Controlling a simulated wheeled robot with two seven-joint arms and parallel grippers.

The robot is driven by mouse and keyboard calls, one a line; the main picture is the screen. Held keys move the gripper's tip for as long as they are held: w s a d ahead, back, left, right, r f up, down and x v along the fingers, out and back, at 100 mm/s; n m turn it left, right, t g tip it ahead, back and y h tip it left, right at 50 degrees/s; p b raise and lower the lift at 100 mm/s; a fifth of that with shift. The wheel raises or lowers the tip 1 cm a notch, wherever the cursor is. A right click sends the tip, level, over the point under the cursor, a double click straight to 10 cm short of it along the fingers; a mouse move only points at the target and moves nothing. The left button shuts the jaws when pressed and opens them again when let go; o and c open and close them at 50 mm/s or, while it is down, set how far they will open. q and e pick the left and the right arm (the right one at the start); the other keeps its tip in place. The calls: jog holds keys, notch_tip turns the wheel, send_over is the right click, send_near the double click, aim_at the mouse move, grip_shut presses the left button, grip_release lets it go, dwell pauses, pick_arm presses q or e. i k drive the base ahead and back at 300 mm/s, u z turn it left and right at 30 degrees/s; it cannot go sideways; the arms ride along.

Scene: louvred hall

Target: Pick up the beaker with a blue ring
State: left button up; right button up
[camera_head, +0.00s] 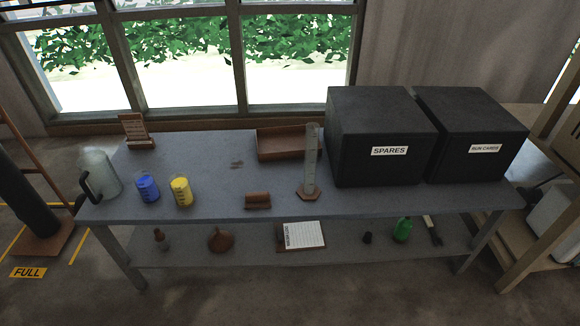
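A beaker with a broad blue band (147,188) stands upright near the left end of the grey table (220,206). A similar beaker with a yellow band (181,192) stands just to its right, a small gap apart. Neither of my grippers is in view, and nothing is touching the beakers.
A clear jug with a dark handle (102,172) stands left of the beakers. Right of them are a brown block (257,200), a measuring cylinder (311,160), a brown tray (281,144) and black boxes (380,125). The table's front edge is clear.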

aim_at(146, 184)
jog(key=u, duration=0.4)
jog(key=i, duration=1.15)
jog(key=z, duration=0.25)
